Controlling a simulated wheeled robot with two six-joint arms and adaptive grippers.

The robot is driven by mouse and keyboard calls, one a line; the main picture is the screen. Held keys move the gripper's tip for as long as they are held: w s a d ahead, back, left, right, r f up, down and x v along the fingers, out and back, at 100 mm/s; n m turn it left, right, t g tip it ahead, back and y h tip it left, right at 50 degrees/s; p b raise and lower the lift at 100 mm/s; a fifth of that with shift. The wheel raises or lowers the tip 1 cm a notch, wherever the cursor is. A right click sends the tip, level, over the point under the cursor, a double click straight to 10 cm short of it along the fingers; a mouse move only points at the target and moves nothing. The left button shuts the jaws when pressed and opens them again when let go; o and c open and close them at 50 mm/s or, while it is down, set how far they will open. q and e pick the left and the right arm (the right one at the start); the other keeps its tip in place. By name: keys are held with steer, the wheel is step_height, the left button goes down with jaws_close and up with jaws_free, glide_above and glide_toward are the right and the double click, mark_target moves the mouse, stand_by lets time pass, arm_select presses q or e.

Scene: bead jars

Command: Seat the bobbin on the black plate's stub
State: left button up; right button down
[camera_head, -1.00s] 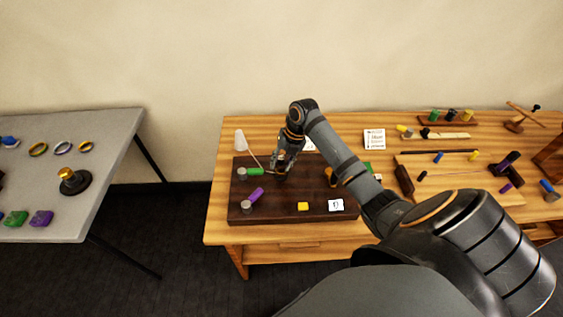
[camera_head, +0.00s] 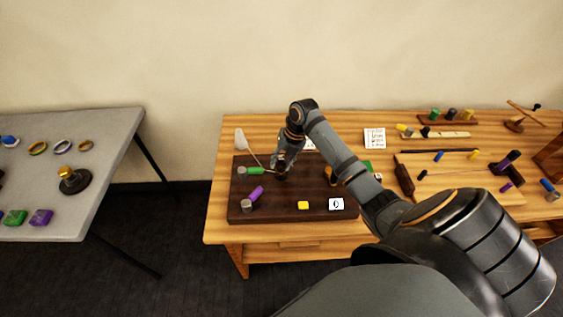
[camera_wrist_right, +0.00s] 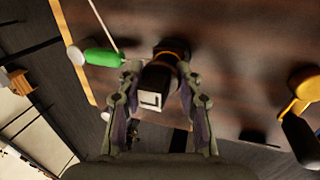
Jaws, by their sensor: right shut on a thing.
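My right gripper (camera_head: 281,170) is low over the dark brown board. In the right wrist view its fingers (camera_wrist_right: 160,100) are shut on a dark spool-like piece (camera_wrist_right: 158,78), likely the bobbin. It has an orange band at its far end and a pale square face toward the camera. I cannot tell whether it touches the board. A round black plate (camera_head: 84,184) lies on the grey table at the left, with a gold-coloured piece (camera_head: 68,173) standing up from its middle. My left gripper is not in view.
The dark brown board (camera_head: 285,213) holds a green-handled piece (camera_head: 254,171), a purple one (camera_head: 256,193) and a yellow block (camera_head: 303,205). A floor gap separates the wooden table (camera_head: 216,213) from the grey table (camera_head: 110,140).

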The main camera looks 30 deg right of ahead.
steer(key=shift+f, duration=0.5)
stand_by(0.5)
steer(key=c, duration=0.8)
jaws_free()
steer(key=shift+d+r, duration=0.1)
steer(key=shift+r, duration=0.2)
steer(key=v, duration=1.1)
steer(key=shift+r, duration=0.2)
steer(key=shift+s, duration=0.1)
